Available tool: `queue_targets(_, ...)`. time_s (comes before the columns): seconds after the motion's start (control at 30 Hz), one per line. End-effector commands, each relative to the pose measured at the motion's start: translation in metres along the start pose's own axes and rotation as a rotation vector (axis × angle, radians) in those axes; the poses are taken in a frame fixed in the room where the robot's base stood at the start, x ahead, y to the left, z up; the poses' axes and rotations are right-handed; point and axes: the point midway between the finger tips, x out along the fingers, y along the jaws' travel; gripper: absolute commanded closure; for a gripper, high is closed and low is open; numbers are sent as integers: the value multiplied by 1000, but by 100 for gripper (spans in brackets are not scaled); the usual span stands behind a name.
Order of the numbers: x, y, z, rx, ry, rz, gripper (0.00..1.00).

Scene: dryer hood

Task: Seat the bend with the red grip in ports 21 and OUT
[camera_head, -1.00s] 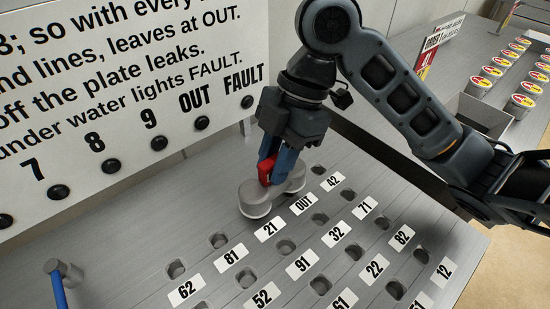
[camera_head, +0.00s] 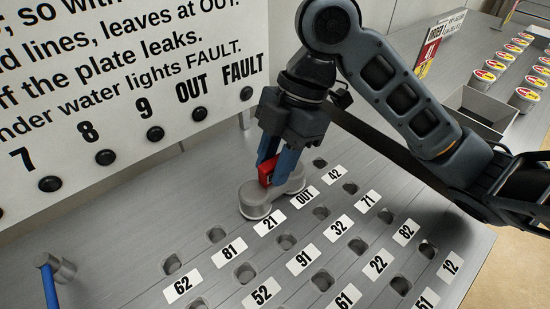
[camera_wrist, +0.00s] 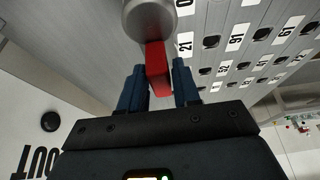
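The bend (camera_head: 259,199) is a grey rounded piece with two round ends and a red grip (camera_head: 266,173) on top. It lies over the places behind the labels 21 (camera_head: 270,222) and OUT (camera_head: 304,197), and hides both ports. Whether its ends are down in the ports cannot be told. My gripper (camera_head: 275,170) points down with its blue fingers on either side of the red grip, shut on it. In the wrist view the grip (camera_wrist: 158,70) stands between the two fingers, and one round end of the bend (camera_wrist: 150,18) shows beyond.
The metal plate (camera_head: 215,270) has several open ports with labels, such as 81 and 42. A white sign (camera_head: 110,70) with black knobs stands behind. A blue-handled fitting (camera_head: 55,275) is at the left.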

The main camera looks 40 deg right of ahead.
Motion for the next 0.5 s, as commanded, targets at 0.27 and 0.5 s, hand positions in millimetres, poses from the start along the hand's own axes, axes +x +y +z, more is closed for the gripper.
queue_targets(0.27, 0, 0, 0, 0, 0, 0, 45)
queue_targets(0.5, -2, 0, 0, 0, -1, 0, 45)
